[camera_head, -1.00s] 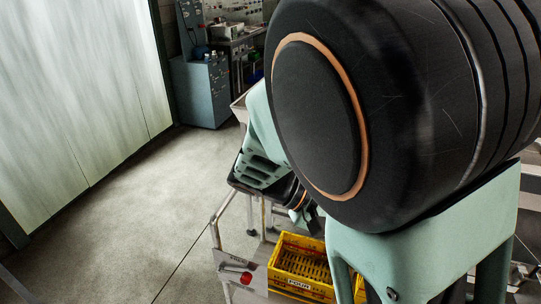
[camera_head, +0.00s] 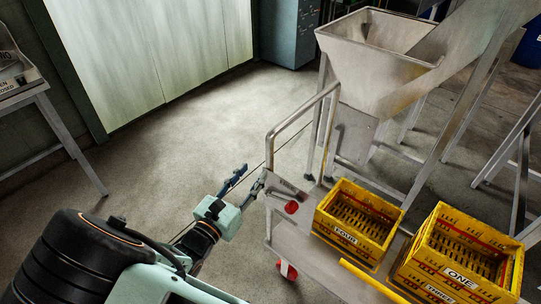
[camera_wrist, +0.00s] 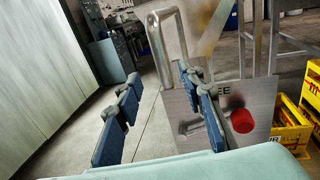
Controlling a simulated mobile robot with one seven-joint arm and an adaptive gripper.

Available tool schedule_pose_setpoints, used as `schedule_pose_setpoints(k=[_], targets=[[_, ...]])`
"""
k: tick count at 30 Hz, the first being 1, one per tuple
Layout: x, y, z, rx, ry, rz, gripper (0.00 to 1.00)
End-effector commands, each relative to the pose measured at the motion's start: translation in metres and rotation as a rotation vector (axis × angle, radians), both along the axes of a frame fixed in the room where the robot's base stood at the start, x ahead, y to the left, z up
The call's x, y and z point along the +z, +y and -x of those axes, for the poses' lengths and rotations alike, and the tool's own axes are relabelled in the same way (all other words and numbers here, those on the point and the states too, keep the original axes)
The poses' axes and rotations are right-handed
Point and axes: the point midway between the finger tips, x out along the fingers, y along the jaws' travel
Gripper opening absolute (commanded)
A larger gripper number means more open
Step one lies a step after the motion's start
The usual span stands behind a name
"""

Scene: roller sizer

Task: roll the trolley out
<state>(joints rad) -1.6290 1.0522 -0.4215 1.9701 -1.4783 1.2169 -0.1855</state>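The trolley (camera_head: 330,263) is a low metal platform with a tubular handle (camera_head: 302,115) at its left end. The handle also shows in the wrist view (camera_wrist: 153,45), as an upright loop. A plate below the handle carries a lever and a red knob (camera_head: 292,207), also seen in the wrist view (camera_wrist: 241,121). Yellow crates, one marked FOUR (camera_head: 345,236) and a stack marked ONE and THREE (camera_head: 462,277), stand on the platform. My gripper (camera_head: 251,178) is open and empty, just left of the handle post. In the wrist view its right finger overlaps the plate; I cannot tell whether they touch.
A metal hopper (camera_head: 385,75) on legs stands behind the trolley, its chute running up right. A metal-legged stand (camera_head: 65,128) is at the left. A blue-grey cabinet (camera_head: 288,35) stands at the back. The floor (camera_head: 190,125) between stand and trolley is clear.

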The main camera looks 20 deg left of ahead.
Motion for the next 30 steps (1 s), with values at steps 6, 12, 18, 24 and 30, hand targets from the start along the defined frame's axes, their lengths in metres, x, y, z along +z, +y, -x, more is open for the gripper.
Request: schedule_pose_setpoints(k=[6,12,18,24,30], targets=[[0.001,-0.009,-0.033,-0.007,-0.003,0.000,0.36],[0.001,-0.016,-0.071,-0.007,-0.003,-0.003,0.36],[0.001,-0.021,-0.095,-0.007,-0.002,-0.004,0.36],[0.002,-0.022,-0.103,-0.004,-0.002,-0.004,0.36],[0.002,-0.022,-0.103,-0.005,-0.002,-0.004,0.36]])
